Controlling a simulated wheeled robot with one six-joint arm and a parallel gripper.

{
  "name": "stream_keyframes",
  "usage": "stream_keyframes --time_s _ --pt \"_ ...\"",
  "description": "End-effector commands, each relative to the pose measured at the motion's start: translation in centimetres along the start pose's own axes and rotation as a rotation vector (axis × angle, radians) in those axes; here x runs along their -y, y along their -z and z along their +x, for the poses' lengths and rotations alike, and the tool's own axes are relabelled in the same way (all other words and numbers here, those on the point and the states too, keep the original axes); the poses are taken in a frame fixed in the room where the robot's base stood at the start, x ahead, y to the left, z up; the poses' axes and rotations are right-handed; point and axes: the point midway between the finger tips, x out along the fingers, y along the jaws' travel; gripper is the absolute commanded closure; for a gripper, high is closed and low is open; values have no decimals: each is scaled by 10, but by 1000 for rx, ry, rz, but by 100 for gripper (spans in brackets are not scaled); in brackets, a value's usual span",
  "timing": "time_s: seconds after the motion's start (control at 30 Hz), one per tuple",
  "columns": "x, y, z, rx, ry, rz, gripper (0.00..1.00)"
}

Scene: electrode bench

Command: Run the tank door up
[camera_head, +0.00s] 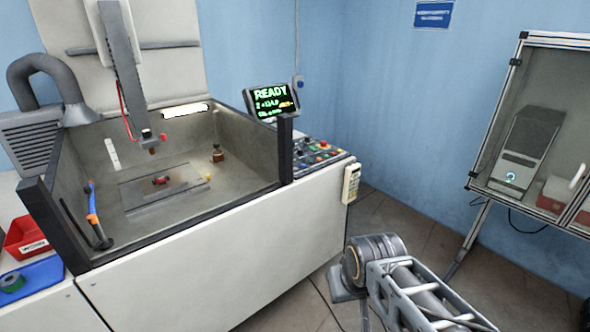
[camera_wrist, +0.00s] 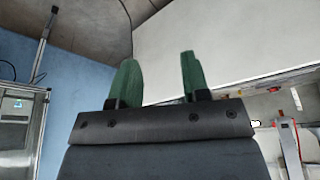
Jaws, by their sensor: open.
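The machine's tank (camera_head: 245,150) is open at the top in the head view, with a dark post (camera_head: 285,150) and another (camera_head: 50,225) at its front corners. The front between them is low, so I see into the tank. A white front panel (camera_head: 200,262) lies below that edge; I cannot tell which part is the door itself. The control panel (camera_head: 317,152) has several coloured buttons, under a screen (camera_head: 272,101) reading READY. My gripper (camera_wrist: 158,62) has green fingers, open and empty in the wrist view. My arm is right of the machine; its fingers are not clear in the head view.
A handheld pendant (camera_head: 351,183) hangs at the machine's right corner. A glass-fronted cabinet (camera_head: 530,130) stands at the right. Clear floor lies between machine and cabinet, with a thin cable.

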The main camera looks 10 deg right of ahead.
Motion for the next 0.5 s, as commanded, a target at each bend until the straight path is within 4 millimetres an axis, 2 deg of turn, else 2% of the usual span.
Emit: stream_keyframes --time_s 0.17,0.5 --pt "0 0 0 0 0 0 59" --pt "0 0 0 0 0 0 92"
